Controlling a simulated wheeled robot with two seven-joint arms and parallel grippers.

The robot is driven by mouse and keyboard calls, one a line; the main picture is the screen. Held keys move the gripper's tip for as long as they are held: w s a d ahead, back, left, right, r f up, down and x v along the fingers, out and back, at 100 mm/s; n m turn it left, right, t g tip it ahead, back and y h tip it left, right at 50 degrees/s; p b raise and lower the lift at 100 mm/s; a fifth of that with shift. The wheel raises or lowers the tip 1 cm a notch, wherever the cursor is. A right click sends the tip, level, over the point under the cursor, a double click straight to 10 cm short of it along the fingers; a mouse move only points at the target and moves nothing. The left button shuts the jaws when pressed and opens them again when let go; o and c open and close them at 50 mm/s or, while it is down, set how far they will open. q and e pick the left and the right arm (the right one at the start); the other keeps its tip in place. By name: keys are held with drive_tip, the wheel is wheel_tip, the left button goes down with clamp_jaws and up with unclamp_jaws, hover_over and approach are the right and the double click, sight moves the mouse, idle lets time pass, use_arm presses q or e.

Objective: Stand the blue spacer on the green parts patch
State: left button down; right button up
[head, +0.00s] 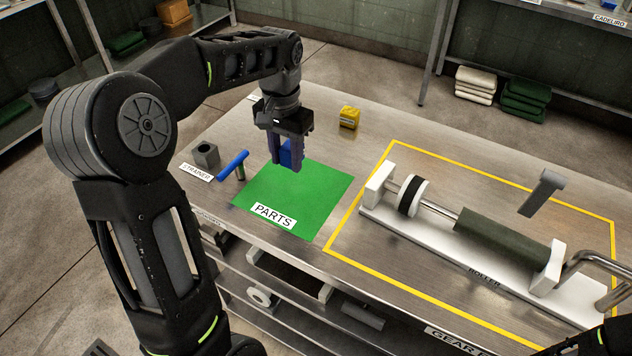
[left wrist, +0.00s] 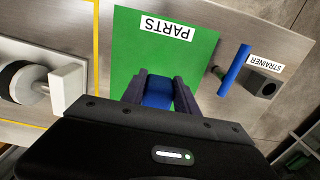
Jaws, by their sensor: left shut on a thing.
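My left gripper (head: 286,160) is shut on the blue spacer (head: 286,153), which is partly hidden between the fingers. The spacer also shows between the fingertips in the left wrist view (left wrist: 158,92). The green parts patch (head: 313,192) lies flat on the metal table, with a white PARTS label along its near edge. In the head view, the gripper and spacer overlap the patch's far edge. In the left wrist view, the fingertips overlap the patch (left wrist: 200,60). I cannot tell whether the spacer touches the surface. My right gripper is not visible.
A blue-handled tool (head: 232,165) lies beside the patch's left corner, near a grey strainer block (head: 206,155). A yellow block (head: 349,117) sits behind. The roller unit (head: 470,240) stands at right inside a yellow outline. The patch's middle is clear.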

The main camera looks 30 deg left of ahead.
sight(286, 151)
use_arm(q)
wheel_tip(286, 151, down, 4)
drive_tip(key=shift+f, duration=0.1)
drive_tip(key=shift+f, duration=2.45)
drive_tip(key=shift+f, duration=0.15)
drive_tip(key=c, duration=0.9)
unclamp_jaws()
wheel_tip(286, 151, up, 12)
drive_tip(key=shift+r, duration=0.2)
